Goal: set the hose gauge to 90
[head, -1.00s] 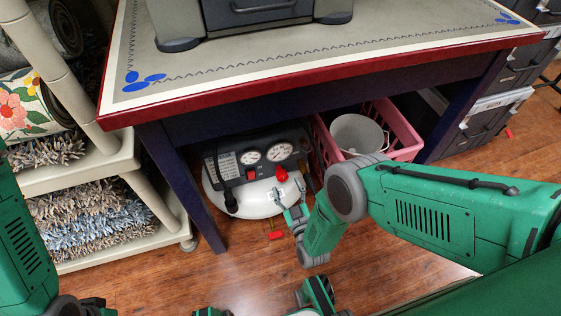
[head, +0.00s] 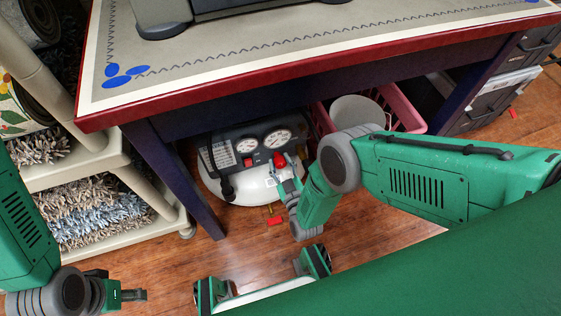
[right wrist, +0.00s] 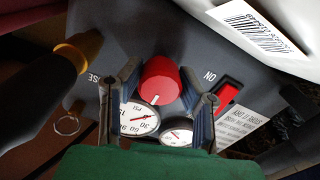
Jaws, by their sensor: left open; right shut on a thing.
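A compressor with a dark panel (head: 231,140) and a white tank (head: 245,189) sits on the floor under the table. Its panel carries two round gauges, a larger one (head: 277,139) and a smaller one (head: 247,145), and a red knob (head: 280,160). My right gripper (head: 279,174) is at the knob. In the right wrist view its fingers (right wrist: 160,102) stand either side of the red knob (right wrist: 159,80), shut on it. The larger gauge (right wrist: 138,119) shows there partly behind a finger; its needle reading is unclear. My left gripper (head: 122,294) is open and empty at lower left.
The table (head: 250,88) with a red edge overhangs the compressor, its dark leg (head: 177,180) close on the left. A pink crate (head: 401,108) with a white bucket (head: 358,112) stands right of it. A shelf (head: 110,160) is at left. A red valve (head: 274,221) is below.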

